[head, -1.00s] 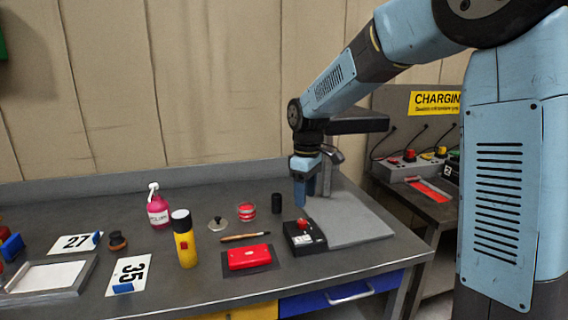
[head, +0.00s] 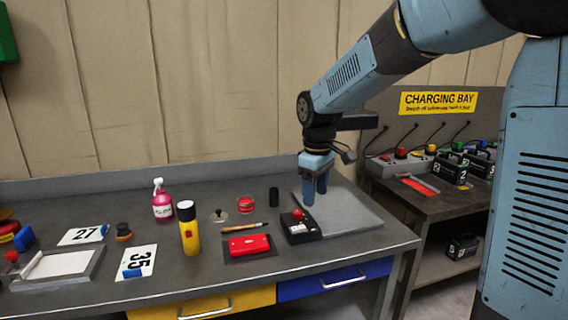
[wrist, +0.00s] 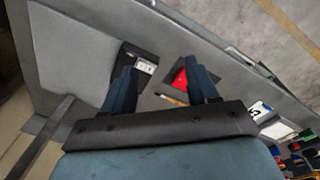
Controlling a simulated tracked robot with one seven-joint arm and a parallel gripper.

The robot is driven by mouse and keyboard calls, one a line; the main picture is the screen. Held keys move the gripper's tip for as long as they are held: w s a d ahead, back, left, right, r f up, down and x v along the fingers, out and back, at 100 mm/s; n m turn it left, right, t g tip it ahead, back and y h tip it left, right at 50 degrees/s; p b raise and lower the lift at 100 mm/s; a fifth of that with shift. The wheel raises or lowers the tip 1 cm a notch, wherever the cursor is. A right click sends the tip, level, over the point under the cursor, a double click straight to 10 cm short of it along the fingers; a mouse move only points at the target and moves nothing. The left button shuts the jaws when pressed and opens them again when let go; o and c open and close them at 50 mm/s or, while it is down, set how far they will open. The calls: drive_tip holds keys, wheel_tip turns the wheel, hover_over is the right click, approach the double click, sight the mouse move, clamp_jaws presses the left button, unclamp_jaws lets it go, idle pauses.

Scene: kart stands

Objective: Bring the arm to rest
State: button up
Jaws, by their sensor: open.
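My gripper (head: 315,190) hangs fingers-down from my blue arm over the right part of the grey workbench (head: 200,283). Its two blue fingers are apart with nothing between them. In the head view it is just above the grey mat (head: 352,212), behind the black box with a red knob (head: 300,228). In the wrist view both fingers of my gripper (wrist: 160,82) show, with the black box (wrist: 143,64) by the left finger and the red case (wrist: 180,78) by the right one. Whether the fingertips touch anything is hard to tell.
A yellow flashlight (head: 189,232), a pink spray bottle (head: 162,204), a black cylinder (head: 274,197) and a red case (head: 249,245) stand or lie on the bench. Number cards and a grey tray (head: 60,268) are at left. A charging bench (head: 440,205) stands at right.

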drive_tip(key=s+d+r+m+t, duration=0.2)
drive_tip(key=s+d+m, duration=0.3)
drive_tip(key=s, duration=0.6)
drive_tip(key=s+d+r+m+t, duration=0.2)
drive_tip(key=s+d+m, duration=0.3)
drive_tip(key=s+d, duration=0.5)
drive_tip(key=shift+s+d+r+m+t, duration=0.25)
drive_tip(key=shift+s+r+m+t, duration=0.15)
drive_tip(key=shift+s+r, duration=0.55)
